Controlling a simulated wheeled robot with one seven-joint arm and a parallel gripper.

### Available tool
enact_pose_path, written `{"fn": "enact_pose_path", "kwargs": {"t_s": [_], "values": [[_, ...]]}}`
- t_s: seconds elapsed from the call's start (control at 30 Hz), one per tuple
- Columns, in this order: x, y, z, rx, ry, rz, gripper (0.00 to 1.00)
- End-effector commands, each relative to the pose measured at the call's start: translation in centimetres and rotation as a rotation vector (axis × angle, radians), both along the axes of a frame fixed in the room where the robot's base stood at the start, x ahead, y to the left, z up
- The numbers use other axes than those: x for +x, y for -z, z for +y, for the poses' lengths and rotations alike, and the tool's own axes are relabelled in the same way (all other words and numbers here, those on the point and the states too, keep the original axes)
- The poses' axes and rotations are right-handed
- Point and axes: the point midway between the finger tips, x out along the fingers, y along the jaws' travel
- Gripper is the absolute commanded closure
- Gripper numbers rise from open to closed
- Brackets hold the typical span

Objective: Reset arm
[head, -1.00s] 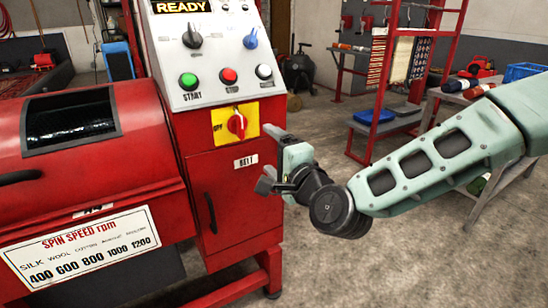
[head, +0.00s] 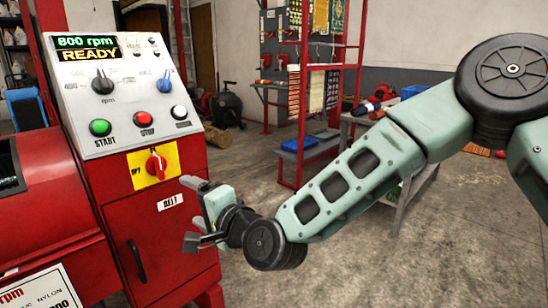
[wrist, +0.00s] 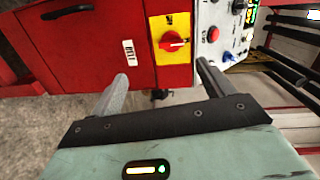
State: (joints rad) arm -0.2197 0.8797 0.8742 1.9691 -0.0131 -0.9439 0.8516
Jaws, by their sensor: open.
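My gripper (head: 193,212) is in front of the red machine's cabinet, beside the BELT label and below the yellow plate with the red rotary switch (head: 156,166). Its two fingers stand apart with nothing between them. In the wrist view my gripper (wrist: 163,85) shows spread fingers facing the red cabinet (wrist: 95,50), with the red switch (wrist: 172,41) beyond them. A gap to the cabinet appears to remain, though contact is hard to judge. The control panel (head: 118,100) has a display (head: 87,49) reading 800 rpm and READY.
A red rack (head: 302,90) with hanging samples and a blue item stands behind my arm. A grey table (head: 415,195) is at the right. A dark wheeled device (head: 228,103) stands at the back. Concrete floor (head: 330,270) lies open in front.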

Motion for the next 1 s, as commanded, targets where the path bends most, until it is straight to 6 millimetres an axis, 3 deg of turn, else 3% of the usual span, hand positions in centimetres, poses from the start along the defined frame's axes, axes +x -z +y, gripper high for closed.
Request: {"fn": "enact_pose_path", "kwargs": {"t_s": [0.13, 0.27, 0.5, 0.6, 0.8, 0.93, 1.0], "values": [[-4.5, 1.5, -1.7, -0.326, -0.172, -0.091, 0.20], [-8.4, 3.6, -6.1, -0.654, -0.331, -0.155, 0.20], [-14.8, 5.5, -18.1, -1.160, -0.599, -0.164, 0.20], [-17.2, 5.5, -22.7, -1.295, -0.692, -0.132, 0.20], [-21.8, 4.8, -29.8, -1.455, -0.852, -0.053, 0.20], [-24.8, 4.2, -33.6, -1.515, -0.949, 0.004, 0.20], [-25.0, 2.3, -33.8, -1.517, -0.963, 0.011, 0.20]]}}
